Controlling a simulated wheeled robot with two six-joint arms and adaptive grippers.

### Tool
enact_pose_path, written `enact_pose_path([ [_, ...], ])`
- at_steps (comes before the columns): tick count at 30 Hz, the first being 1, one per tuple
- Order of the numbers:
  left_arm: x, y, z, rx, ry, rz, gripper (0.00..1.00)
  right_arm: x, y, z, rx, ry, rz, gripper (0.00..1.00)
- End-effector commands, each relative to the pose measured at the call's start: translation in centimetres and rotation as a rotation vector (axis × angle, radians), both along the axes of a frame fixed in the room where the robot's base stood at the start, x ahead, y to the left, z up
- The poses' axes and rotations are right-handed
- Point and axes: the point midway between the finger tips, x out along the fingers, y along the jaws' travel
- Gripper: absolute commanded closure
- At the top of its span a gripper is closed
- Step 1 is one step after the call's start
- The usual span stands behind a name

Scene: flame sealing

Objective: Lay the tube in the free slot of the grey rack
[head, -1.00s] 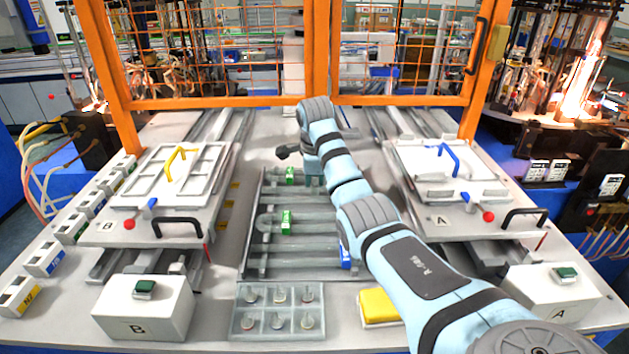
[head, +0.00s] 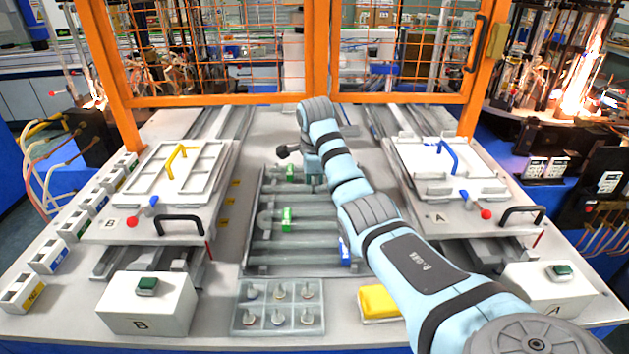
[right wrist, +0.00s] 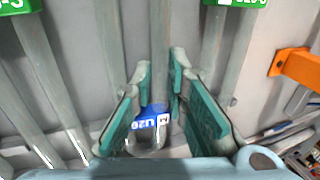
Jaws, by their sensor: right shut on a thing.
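The grey rack (head: 256,240) lies in the middle of the table, with long glass tubes across it. Two show green labels (head: 287,219) and one shows a blue label (head: 345,252) at the right, partly behind my arm. My right gripper (head: 313,180) points down over the rack's far part, mostly hidden by my arm. In the right wrist view, my right gripper (right wrist: 161,82) is shut on a tube with a blue label (right wrist: 150,122). This tube lies between two green-labelled ones, roughly parallel to them. Whether it rests in a slot cannot be told. My left gripper is not in view.
A clear tray (head: 278,308) with several small pieces and a yellow block (head: 380,303) sit in front of the rack. Plates with a yellow handle (head: 176,162) and a blue handle (head: 446,156) flank it. An orange fence (head: 325,100) stands behind.

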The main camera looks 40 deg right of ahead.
Motion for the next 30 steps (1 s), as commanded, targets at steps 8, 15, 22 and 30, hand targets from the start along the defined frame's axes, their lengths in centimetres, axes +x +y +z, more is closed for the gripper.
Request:
enact_pose_path([
  [8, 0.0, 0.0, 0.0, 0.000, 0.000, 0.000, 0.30, 0.0, 0.0, -0.1, 0.001, 0.002, 0.000, 0.83],
  [15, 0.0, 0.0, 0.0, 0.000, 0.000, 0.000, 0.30, 0.0, 0.0, -0.1, 0.001, 0.002, 0.000, 0.63],
  [22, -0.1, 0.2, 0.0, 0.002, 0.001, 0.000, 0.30, 0.0, 0.0, 0.3, 0.001, 0.002, 0.000, 0.63],
  [30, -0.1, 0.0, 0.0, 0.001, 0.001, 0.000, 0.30, 0.1, 0.1, 6.4, 0.001, -0.004, 0.000, 0.63],
])
